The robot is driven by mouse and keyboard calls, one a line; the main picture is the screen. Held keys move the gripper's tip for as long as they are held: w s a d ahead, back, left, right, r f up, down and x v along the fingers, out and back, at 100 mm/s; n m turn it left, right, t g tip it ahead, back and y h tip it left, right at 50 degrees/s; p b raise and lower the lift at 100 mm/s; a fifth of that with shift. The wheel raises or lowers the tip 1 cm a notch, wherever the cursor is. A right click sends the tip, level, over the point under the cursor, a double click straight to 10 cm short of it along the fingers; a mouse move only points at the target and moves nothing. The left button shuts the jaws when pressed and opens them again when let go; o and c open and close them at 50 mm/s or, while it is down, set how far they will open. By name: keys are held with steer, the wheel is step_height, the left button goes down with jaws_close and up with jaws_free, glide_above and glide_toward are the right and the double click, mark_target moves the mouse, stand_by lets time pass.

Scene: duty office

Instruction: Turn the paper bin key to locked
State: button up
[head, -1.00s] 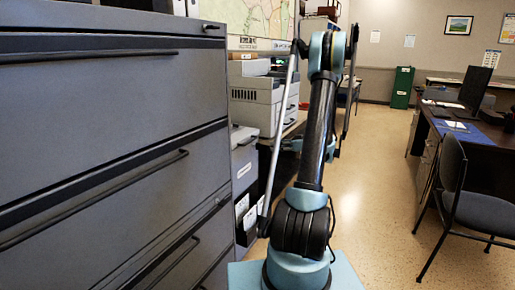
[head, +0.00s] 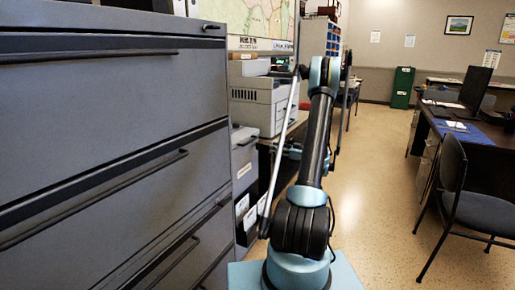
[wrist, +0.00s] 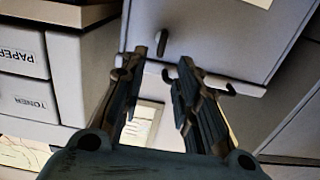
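In the wrist view, a pale grey cabinet front (wrist: 215,35) fills the upper middle. A small dark upright oval piece (wrist: 161,42), likely the key, stands on it. My gripper (wrist: 162,58) is open, with one finger on each side below this piece. The piece shows in the gap just beyond the fingertips; I cannot tell whether they touch it. The key's turn marks are not readable. In the head view, a grey bin (head: 244,140) stands beside the large cabinet, but the key is not visible there and my arm mostly hides my gripper.
Drawers labelled PAPER (wrist: 18,52) and TONER (wrist: 30,103) are at the left in the wrist view. A large grey filing cabinet (head: 110,130) stands close on the left. A printer (head: 263,100) is beyond it. Clear floor (head: 375,190) lies right of my arm, before a chair (head: 470,190).

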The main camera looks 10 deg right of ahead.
mark_target(258, 149)
steer(key=x, duration=1.1)
steer(key=shift+c, duration=0.3)
jaws_close()
